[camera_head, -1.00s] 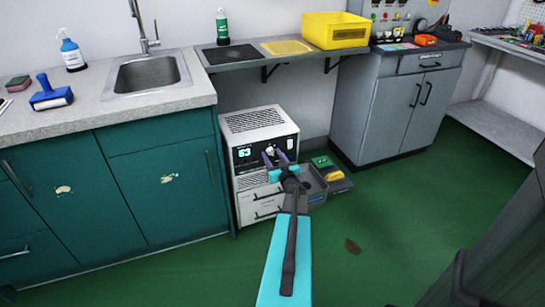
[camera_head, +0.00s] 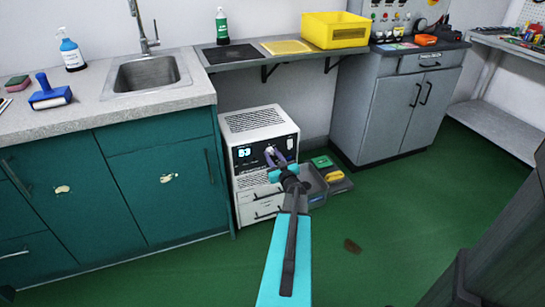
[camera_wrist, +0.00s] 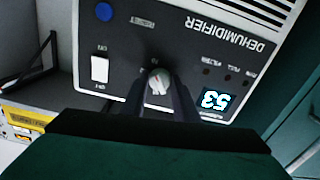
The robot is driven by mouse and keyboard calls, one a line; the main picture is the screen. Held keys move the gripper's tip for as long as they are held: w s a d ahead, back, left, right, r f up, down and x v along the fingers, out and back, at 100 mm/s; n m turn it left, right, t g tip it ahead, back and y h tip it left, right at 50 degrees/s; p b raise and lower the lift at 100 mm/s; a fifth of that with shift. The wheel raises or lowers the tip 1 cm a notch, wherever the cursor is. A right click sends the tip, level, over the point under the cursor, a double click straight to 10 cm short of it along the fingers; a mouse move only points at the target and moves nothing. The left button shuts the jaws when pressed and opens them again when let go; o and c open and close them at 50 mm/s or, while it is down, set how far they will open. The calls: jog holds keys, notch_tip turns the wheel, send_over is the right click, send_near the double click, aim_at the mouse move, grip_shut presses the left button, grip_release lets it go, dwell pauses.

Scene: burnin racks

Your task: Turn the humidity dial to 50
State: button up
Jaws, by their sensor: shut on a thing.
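The white dehumidifier (camera_head: 258,122) with a dark front panel stands on the floor under the shelf. Its humidity dial (camera_wrist: 158,82), a pale round knob with a pointer line, shows in the wrist view between my fingertips. The lit display (camera_wrist: 212,101) appears upside down there and reads 53. The display also shows in the head view (camera_head: 244,153). My gripper (camera_head: 273,153) is at the panel, its fingers shut on the dial from both sides. The fingers hide part of the dial's scale.
A white rocker switch (camera_wrist: 99,69) and a blue round button (camera_wrist: 104,12) sit near the dial. A grey bin (camera_head: 313,186) with green and yellow things stands right of the dehumidifier. Teal cabinets (camera_head: 165,185) are on the left. The green floor in front is mostly clear.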

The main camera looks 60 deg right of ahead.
jog(key=shift+s+n+b, duration=0.1)
jog(key=shift+n+b, duration=5)
jog(key=shift+n, duration=4.1)
jog(key=shift+d, duration=0.1)
jog(key=o, duration=1.1)
jog(key=shift+r, duration=0.1)
jog(key=shift+c, duration=0.2)
jog(key=p+v, duration=0.3)
jog(key=v, duration=1)
jog(key=shift+s+a+p, duration=0.3)
